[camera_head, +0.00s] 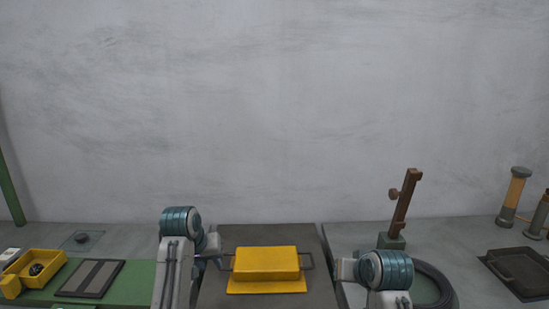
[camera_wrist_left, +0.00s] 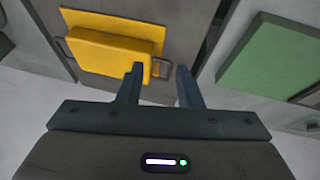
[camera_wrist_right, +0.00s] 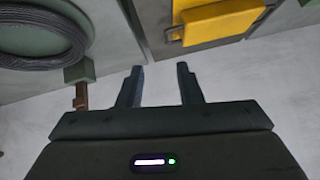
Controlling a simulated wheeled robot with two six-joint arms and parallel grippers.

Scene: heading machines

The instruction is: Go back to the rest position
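My left gripper (camera_head: 221,261) is beside the left handle of a yellow block with a flat yellow base (camera_head: 266,264). In the left wrist view its two fingers (camera_wrist_left: 161,72) are apart, and a dark handle of the yellow block (camera_wrist_left: 110,53) shows between and behind them. I cannot tell whether they touch it. My right gripper (camera_wrist_right: 160,70) is open and empty in the right wrist view, with bare grey surface between its fingers. The yellow block also shows at the top of that view (camera_wrist_right: 222,22). In the head view my right arm hides most of the right gripper.
The block sits on a dark grey plate (camera_head: 223,290). A green mat (camera_head: 135,278) with a yellow bin (camera_head: 57,257) lies left. A brown post on a green base (camera_head: 404,208), a coiled black cable (camera_head: 437,278) and a dark tray (camera_head: 520,270) are right. A grey wall stands behind.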

